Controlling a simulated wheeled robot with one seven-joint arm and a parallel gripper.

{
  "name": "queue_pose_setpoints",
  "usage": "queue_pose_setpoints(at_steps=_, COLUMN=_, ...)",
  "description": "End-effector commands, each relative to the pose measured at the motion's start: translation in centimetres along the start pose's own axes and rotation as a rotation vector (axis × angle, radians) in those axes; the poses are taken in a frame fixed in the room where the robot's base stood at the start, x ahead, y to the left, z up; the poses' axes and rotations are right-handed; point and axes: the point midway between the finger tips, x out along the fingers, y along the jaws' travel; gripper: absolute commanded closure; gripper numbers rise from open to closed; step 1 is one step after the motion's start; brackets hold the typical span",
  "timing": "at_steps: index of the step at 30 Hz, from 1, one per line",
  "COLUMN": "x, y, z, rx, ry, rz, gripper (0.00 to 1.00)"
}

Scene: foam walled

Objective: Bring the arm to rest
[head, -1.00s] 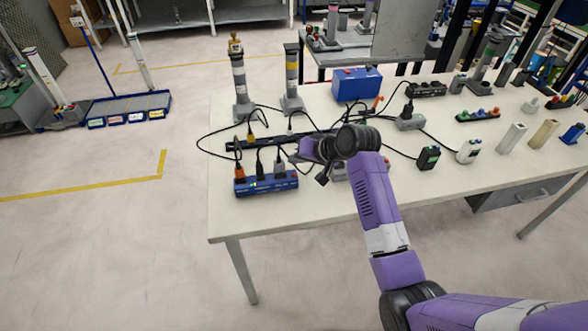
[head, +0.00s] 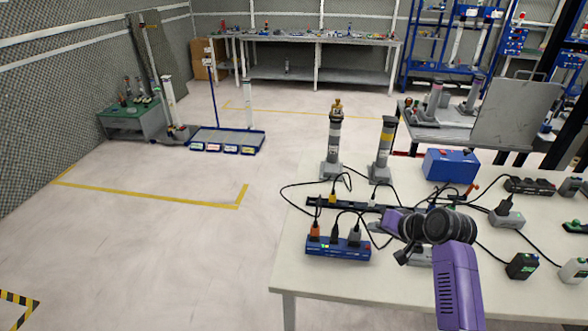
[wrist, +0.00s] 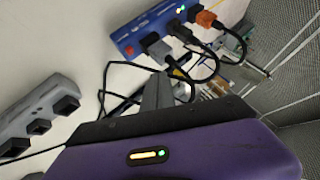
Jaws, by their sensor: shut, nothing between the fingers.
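My purple arm reaches over the white table (head: 300,272) in the head view. My gripper (head: 378,228) is at its left end, close to a blue power strip (head: 325,249) with several plugs in it. In the wrist view the grey fingers of my gripper (wrist: 158,92) are together with nothing held. The blue strip (wrist: 128,38) lies beyond their tips there. I cannot tell the exact height of the fingers above the table, and my wrist hides part of the tabletop.
Two striped grey columns, a left one (head: 332,150) and a right one (head: 382,150), stand behind the strips. A blue box (head: 451,166) and black cables are near. A grey strip (wrist: 40,118) shows in the wrist view. The floor left of the table is clear.

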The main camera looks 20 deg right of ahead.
Motion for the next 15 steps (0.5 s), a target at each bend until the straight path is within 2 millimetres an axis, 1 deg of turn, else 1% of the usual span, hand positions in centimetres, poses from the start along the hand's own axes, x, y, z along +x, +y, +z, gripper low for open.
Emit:
queue_pose_setpoints(at_steps=3, x=0.0, y=0.0, z=0.0, rx=-0.003, ry=0.0, rz=0.0, gripper=1.0)
queue_pose_setpoints(at_steps=6, x=0.0, y=-0.1, z=-0.8, rx=-0.013, ry=0.034, rz=-0.005, gripper=1.0)
queue_pose_setpoints(at_steps=8, x=-0.2, y=-0.3, z=-1.9, rx=-0.024, ry=0.077, rz=-0.008, gripper=1.0)
queue_pose_setpoints(at_steps=12, x=-1.9, y=-1.1, z=-5.9, rx=-0.072, ry=0.247, rz=-0.014, gripper=1.0)
queue_pose_setpoints(at_steps=14, x=-2.7, y=-1.1, z=-6.7, rx=-0.09, ry=0.322, rz=-0.012, gripper=1.0)
queue_pose_setpoints(at_steps=15, x=-3.2, y=-1.1, z=-6.8, rx=-0.103, ry=0.364, rz=-0.012, gripper=1.0)
